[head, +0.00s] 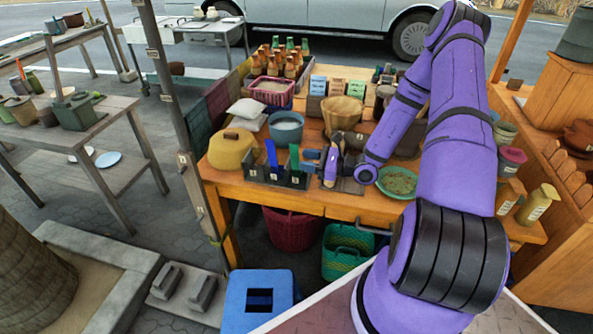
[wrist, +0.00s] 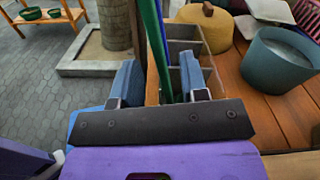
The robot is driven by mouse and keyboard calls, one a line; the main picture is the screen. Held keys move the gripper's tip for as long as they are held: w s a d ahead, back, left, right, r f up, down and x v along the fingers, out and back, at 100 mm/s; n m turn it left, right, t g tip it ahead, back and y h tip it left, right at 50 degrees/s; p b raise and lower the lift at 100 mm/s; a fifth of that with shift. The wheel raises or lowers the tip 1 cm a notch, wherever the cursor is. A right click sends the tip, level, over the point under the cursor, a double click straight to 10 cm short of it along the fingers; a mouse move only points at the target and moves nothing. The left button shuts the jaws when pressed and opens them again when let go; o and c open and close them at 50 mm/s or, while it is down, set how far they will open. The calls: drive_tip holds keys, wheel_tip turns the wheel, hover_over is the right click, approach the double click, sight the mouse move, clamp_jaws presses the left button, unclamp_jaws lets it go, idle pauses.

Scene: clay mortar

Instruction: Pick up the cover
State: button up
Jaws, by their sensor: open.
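The cover is probably the yellow dome with a brown knob (head: 232,150) on the left end of the wooden table. It also shows at the top of the wrist view (wrist: 222,36). My gripper (head: 309,161) is to the right of it, apart from it, beside the grey compartment holder (head: 278,181). In the wrist view my gripper (wrist: 161,80) is open, and a green upright utensil (wrist: 158,50) shows between its fingers. I cannot tell if the fingers touch the utensil.
A blue-grey bowl with white contents (head: 286,127) stands behind the holder. A wooden bowl (head: 341,113) and a green bowl (head: 397,182) are also on the crowded wooden table (head: 345,207). A post (head: 166,85) rises at the table's left end.

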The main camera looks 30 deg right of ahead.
sight(276, 157)
drive_tip(key=shift+f+x, duration=0.15)
drive_tip(key=shift+x, duration=1.3)
drive_tip(key=shift+f+x, duration=0.15)
drive_tip(key=shift+x, duration=1.25)
drive_tip(key=shift+c, duration=0.2)
clamp_jaws()
